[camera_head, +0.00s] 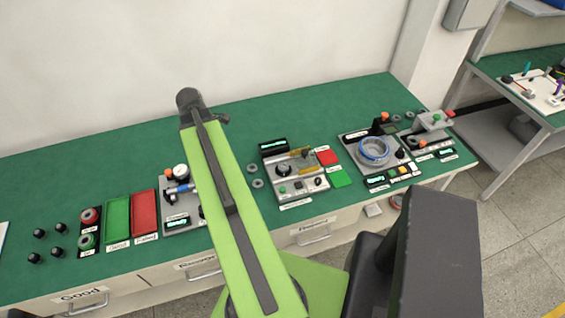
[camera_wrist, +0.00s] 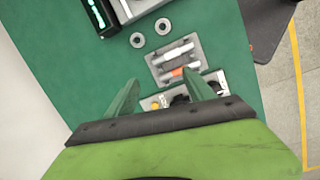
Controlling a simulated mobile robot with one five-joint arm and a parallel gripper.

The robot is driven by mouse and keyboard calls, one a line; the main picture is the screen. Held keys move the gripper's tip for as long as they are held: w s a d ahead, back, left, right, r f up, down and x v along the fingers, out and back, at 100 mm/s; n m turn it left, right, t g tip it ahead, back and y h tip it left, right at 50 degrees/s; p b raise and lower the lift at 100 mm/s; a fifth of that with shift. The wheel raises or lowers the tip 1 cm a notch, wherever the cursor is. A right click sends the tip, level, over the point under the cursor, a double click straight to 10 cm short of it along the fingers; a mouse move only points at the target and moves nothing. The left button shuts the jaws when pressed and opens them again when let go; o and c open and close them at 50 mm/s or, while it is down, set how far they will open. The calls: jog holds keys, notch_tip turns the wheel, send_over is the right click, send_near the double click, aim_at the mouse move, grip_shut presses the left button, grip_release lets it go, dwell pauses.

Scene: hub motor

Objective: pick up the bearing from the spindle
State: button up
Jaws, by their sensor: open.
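In the wrist view my gripper (camera_wrist: 160,77) has its two green fingers spread apart with nothing held between them. Beyond the fingertips lies a grey plate (camera_wrist: 196,49) with silver cylindrical parts and an orange band (camera_wrist: 177,72). Two loose grey rings (camera_wrist: 137,40) that look like bearings lie flat on the green bench beside that plate. I cannot make out for certain which part is the spindle or whether a bearing sits on it. In the head view my gripper is not visible, and my green arm hides part of the bench. The two rings (camera_head: 252,168) also show there.
The green bench (camera_head: 300,105) carries a gauge station (camera_head: 181,171), a middle station (camera_head: 297,183) and a right station with a blue ring (camera_head: 374,151). Green (camera_head: 117,219) and red (camera_head: 144,215) trays lie at left. The bench's back strip is clear.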

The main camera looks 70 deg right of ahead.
jog(key=n+g, duration=0.1)
jog(key=n, duration=0.1)
send_near(283, 166)
jog(key=f+b, duration=0.1)
jog(key=b, duration=0.4)
jog(key=f+b, duration=0.1)
jog(key=b, duration=0.4)
jog(key=shift+s+b, duration=0.3)
jog(key=shift+s, duration=0.1)
jog(key=shift+s+d+f, duration=0.15)
jog(key=shift+s+f, duration=0.05)
jog(key=b+x, duration=0.1)
jog(key=b, duration=0.1)
jog(key=b+x, duration=0.3)
jog(key=x, duration=0.1)
jog(key=shift+w+f+b, duration=0.3)
jog(key=shift+b, duration=0.1)
jog(key=shift+r, duration=0.2)
grip_shut()
